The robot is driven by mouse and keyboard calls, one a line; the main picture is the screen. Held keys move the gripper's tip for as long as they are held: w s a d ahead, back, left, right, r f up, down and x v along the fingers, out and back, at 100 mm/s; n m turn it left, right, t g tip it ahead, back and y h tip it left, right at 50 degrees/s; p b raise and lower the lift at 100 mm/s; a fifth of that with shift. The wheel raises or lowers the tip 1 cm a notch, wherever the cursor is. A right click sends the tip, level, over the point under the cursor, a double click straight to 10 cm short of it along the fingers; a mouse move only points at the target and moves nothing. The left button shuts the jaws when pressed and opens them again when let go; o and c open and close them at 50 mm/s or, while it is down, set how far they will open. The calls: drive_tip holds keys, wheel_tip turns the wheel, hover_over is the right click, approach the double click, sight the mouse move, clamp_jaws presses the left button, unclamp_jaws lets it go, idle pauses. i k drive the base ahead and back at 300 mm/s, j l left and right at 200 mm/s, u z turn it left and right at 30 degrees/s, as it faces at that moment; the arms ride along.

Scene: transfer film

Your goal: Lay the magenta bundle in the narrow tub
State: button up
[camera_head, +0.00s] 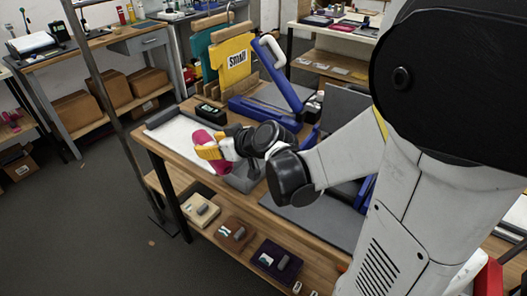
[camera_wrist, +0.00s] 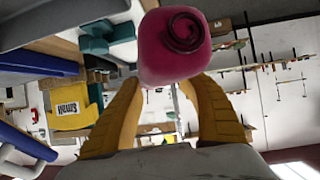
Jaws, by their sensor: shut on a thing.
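The magenta bundle (camera_head: 201,136) is a rolled piece with a spiral end, which faces the camera in the wrist view (camera_wrist: 172,55). My gripper (camera_head: 207,152) is shut on it, with its yellow fingers on either side of the roll. In the wrist view the fingers (camera_wrist: 165,88) reach up to the bundle's near end. The bundle appears held above the left end of the workbench. A shallow, pale tray-like thing (camera_head: 174,135) lies on the bench behind and left of the bundle. I cannot tell whether it is the narrow tub; my arm hides part of the bench.
A blue press (camera_head: 281,80) and hanging teal and yellow shirts (camera_head: 234,62) stand behind my gripper. A small black box (camera_head: 211,113) sits near the pale tray. A metal post (camera_head: 100,85) rises at left. Several small boxes lie on the lower shelf (camera_head: 262,222).

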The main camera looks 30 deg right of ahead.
sight(259, 165)
drive_tip(key=i+j+z, duration=0.45)
drive_tip(key=j+z, duration=0.15)
drive_tip(key=i+j+z, duration=0.15)
drive_tip(key=j+z, duration=0.15)
drive_tip(key=i+j+z, duration=0.1)
drive_tip(key=j+z, duration=0.2)
drive_tip(key=j, duration=0.15)
drive_tip(key=j+z, duration=0.3)
drive_tip(key=i+j, duration=0.05)
drive_tip(key=j, duration=0.05)
